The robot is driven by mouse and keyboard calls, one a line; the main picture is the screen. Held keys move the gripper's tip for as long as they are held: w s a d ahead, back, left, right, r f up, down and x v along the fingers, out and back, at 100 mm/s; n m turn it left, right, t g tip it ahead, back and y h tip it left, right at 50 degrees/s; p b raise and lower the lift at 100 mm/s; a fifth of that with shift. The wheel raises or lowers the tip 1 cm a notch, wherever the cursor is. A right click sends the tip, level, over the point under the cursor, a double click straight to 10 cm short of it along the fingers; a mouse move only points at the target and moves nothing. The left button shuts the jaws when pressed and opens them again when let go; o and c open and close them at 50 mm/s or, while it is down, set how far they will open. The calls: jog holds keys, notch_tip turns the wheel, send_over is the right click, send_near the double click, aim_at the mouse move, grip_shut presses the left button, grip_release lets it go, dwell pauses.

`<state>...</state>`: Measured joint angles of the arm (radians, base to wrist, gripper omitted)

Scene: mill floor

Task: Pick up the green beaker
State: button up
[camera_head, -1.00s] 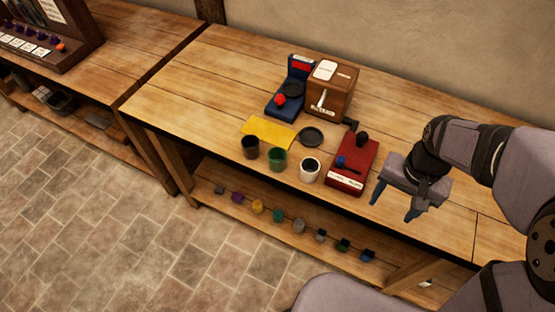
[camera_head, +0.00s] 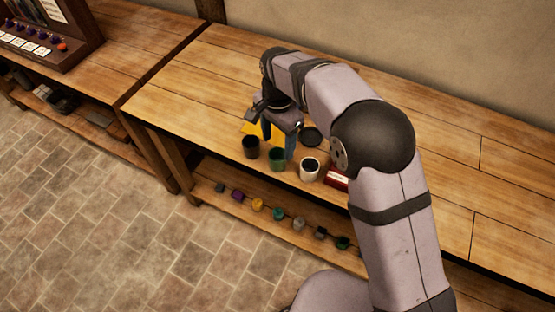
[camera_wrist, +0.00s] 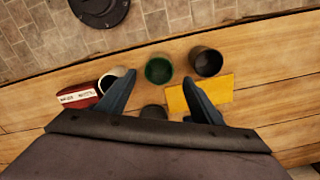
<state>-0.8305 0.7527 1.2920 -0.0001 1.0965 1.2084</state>
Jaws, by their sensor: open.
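The green beaker (camera_head: 277,158) stands upright near the front edge of the table, between a black beaker (camera_head: 251,147) on its left and a white beaker (camera_head: 309,169) on its right. In the wrist view the green beaker (camera_wrist: 159,69) sits just ahead of the fingertips, roughly centred between them. My gripper (camera_head: 279,148) is open and empty, its blue fingers pointing down just above and behind the beaker. The wrist view shows the two fingers of my gripper (camera_wrist: 158,78) spread apart.
A red box (camera_head: 337,179) is to the right, partly hidden by my arm. Several small coloured items line the lower shelf (camera_head: 225,165).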

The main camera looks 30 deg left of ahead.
aim_at(278, 157)
jog(key=shift+s+f+p, duration=0.15)
jog(key=shift+f+p, duration=1.5)
jog(key=shift+f, duration=1.9)
jog(key=c, duration=1.2)
